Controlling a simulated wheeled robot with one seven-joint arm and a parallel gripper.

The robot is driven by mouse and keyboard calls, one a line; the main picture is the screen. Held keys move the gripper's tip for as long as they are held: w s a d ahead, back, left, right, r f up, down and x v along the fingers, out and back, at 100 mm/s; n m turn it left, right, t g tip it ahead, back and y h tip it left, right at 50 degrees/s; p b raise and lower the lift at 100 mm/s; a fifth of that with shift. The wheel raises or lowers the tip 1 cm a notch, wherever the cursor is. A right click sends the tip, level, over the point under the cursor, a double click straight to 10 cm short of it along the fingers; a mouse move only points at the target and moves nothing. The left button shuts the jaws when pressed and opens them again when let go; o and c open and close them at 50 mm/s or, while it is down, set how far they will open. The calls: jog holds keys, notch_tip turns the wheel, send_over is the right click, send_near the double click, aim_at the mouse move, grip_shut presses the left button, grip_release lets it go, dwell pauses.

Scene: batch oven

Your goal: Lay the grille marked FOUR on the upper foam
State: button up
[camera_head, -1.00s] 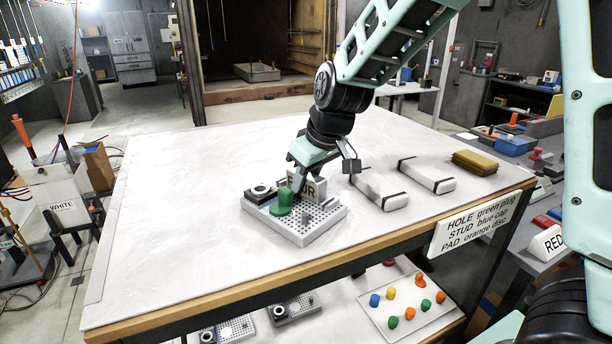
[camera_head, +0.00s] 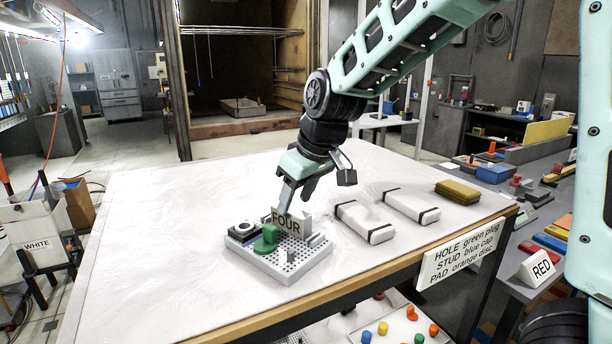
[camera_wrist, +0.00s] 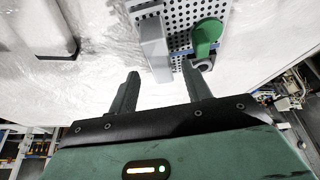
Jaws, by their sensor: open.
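The grey perforated grille (camera_head: 285,271) lies on the white-covered bench top. A plate reading FOUR (camera_head: 286,224) stands upright on it. My gripper (camera_head: 294,198) is open and empty, just above and behind the FOUR plate; contact cannot be told. In the wrist view, the open fingers (camera_wrist: 160,92) have bare bench cover between them, with the grille (camera_wrist: 182,18) beyond. Two white foam bars with black bands (camera_head: 366,223) (camera_head: 412,208) lie right of the grille.
A mustard-coloured pad (camera_head: 457,192) lies at the bench's right end. A sign on the front edge (camera_head: 467,246) reads HOLE green plug, STUD blue cap, PAD orange disc. A tray of coloured pieces (camera_head: 398,330) sits below. The bench's left side is clear.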

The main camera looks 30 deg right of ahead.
jog(key=b+v, duration=0.1)
jog(key=v, duration=0.6)
jog(key=s+a+f, duration=0.3)
jog(key=s+a+f+n+g, duration=0.1)
jog(key=s+a+f, duration=0.1)
jog(key=s+a, duration=0.1)
jog(key=s+a+f+g, duration=0.1)
jog(key=s+a+f, duration=0.2)
jog(key=s, duration=0.2)
jog(key=shift+s+a+f+n, duration=0.15)
jog(key=shift+a+f+n, duration=0.15)
jog(key=shift+a+f, duration=0.1)
jog(key=s+a+f+g, duration=0.1)
jog(key=s+f, duration=0.2)
jog(key=s, duration=0.3)
jog(key=s+a+f+n+g+h, duration=0.1)
jog(key=s+f, duration=0.3)
jog(key=s, duration=0.3)
jog(key=shift+n, duration=0.3)
notch_tip(320, 180, down, 8)
jog(key=b, duration=0.8)
